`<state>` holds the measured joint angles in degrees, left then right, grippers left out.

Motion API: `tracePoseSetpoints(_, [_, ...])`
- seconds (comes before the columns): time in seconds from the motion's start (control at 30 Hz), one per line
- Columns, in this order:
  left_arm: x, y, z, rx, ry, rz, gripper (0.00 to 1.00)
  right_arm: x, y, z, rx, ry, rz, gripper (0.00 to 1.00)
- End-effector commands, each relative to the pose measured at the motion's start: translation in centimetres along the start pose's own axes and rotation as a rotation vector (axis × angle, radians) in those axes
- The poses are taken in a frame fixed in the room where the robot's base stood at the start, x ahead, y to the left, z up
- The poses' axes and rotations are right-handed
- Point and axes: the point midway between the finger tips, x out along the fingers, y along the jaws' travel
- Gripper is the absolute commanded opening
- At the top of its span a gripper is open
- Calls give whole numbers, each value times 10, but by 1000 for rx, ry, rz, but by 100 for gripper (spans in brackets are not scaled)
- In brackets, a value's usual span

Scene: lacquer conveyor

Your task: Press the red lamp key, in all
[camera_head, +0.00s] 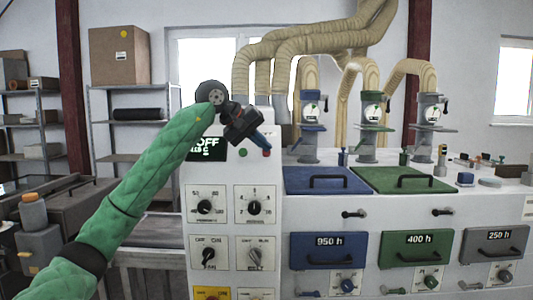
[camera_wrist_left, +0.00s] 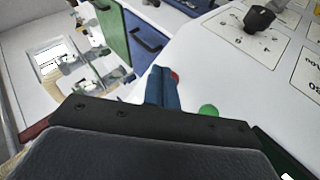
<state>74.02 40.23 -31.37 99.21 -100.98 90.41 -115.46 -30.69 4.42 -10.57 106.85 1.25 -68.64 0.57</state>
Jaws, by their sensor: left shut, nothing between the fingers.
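The red lamp key (camera_head: 267,153) is a small round button on the white panel, right of a green button (camera_head: 242,153). My left gripper (camera_head: 264,145) is shut and empty, its blue fingers pointing down and right, with the tips just above the red key in the head view. In the left wrist view the blue fingers (camera_wrist_left: 163,88) partly cover the red key (camera_wrist_left: 175,77), and the green button (camera_wrist_left: 208,111) is beside them. I cannot tell whether the fingertips touch the key. My right gripper is not in view.
A dark display (camera_head: 205,148) reading "OFF" is left of the buttons, partly covered by my left arm. Black rotary knobs (camera_head: 254,207) sit lower on the panel. Blue (camera_head: 327,180) and green lids with handles are to the right, below ribbed hoses.

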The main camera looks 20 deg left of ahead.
Motion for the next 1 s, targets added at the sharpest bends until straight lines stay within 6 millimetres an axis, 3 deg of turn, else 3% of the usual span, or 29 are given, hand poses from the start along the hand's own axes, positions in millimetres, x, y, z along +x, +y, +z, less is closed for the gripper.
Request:
tracePoseSetpoints(0.47, [-4,3,2,0,1,0,0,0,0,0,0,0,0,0])
tracePoseSetpoints(1.0, [-33,24,23,0,1,1,0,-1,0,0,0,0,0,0])
